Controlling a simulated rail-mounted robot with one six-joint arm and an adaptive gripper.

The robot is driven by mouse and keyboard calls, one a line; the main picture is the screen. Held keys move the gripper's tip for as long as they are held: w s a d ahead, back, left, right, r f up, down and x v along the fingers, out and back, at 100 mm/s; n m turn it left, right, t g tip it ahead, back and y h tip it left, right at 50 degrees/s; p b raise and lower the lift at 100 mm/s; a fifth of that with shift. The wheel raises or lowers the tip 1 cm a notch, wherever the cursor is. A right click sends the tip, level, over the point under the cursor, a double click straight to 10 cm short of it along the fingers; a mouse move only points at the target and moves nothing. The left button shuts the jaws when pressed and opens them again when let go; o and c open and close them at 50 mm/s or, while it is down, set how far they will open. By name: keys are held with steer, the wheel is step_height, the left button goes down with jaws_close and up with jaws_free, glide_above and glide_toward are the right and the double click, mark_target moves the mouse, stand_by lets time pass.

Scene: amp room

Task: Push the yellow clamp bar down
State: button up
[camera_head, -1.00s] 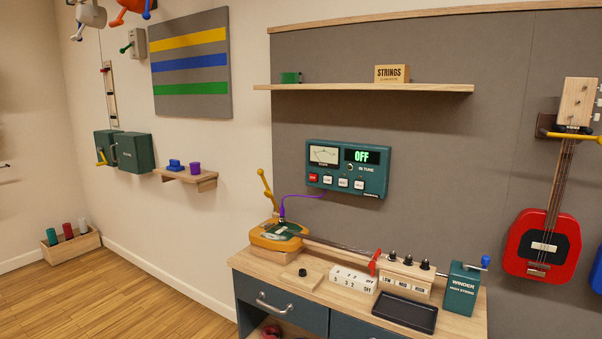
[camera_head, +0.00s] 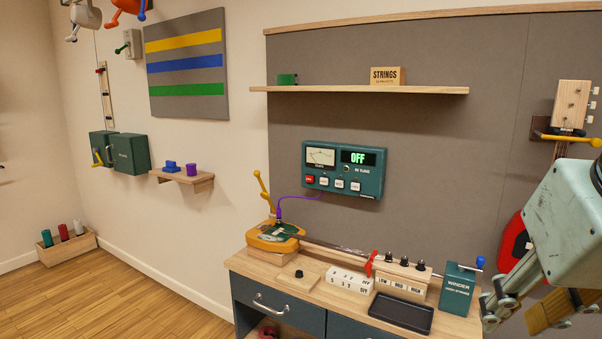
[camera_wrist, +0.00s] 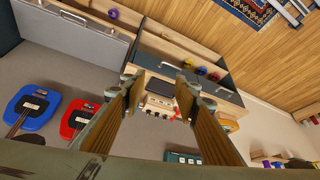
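The yellow clamp bar (camera_head: 264,191) stands up, slightly tilted, at the left end of the workbench in the head view. It rises beside the yellow guitar body (camera_head: 268,241), whose neck runs right along the bench. My gripper (camera_head: 528,312) is at the lower right of the head view, right of the bench and far from the bar, partly cut off by the frame. In the wrist view my gripper (camera_wrist: 158,84) is open and empty, its two fingers well apart. A small yellow patch, likely the guitar body (camera_wrist: 230,125), shows there; I cannot make out the bar.
The green winder box (camera_head: 458,287) stands at the bench's right end. The tuner panel (camera_head: 343,170) hangs above, reading OFF. A shelf (camera_head: 350,90) is higher.

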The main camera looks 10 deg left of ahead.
steer(key=w+a+r+t+p, duration=0.1)
steer(key=w+a+r, duration=0.15)
steer(key=w, duration=0.55)
steer(key=w+a+r+n+t+y, duration=0.1)
steer(key=w+a, duration=0.3)
steer(key=w, duration=0.4)
steer(key=w+a+r+t+p, duration=0.1)
steer(key=w+a+r, duration=0.15)
steer(key=w, duration=0.55)
steer(key=w+a+n+t+y+p, duration=0.1)
steer(key=w+a, duration=0.8)
steer(key=w, duration=0.2)
steer(key=w+a+t+y+p, duration=0.1)
steer(key=w+a+t+y, duration=0.1)
steer(key=w+a, duration=0.75)
steer(key=n+t+y+p, duration=0.2)
steer(key=t+y+p, duration=0.1)
steer(key=t+y, duration=0.15)
glide_toward(258, 173)
steer(key=shift+g+v, duration=0.25)
steer(key=shift+v, duration=0.9)
steer(key=shift+b+x, duration=0.55)
steer(key=shift+x, duration=6.3)
steer(key=shift+r, duration=0.15)
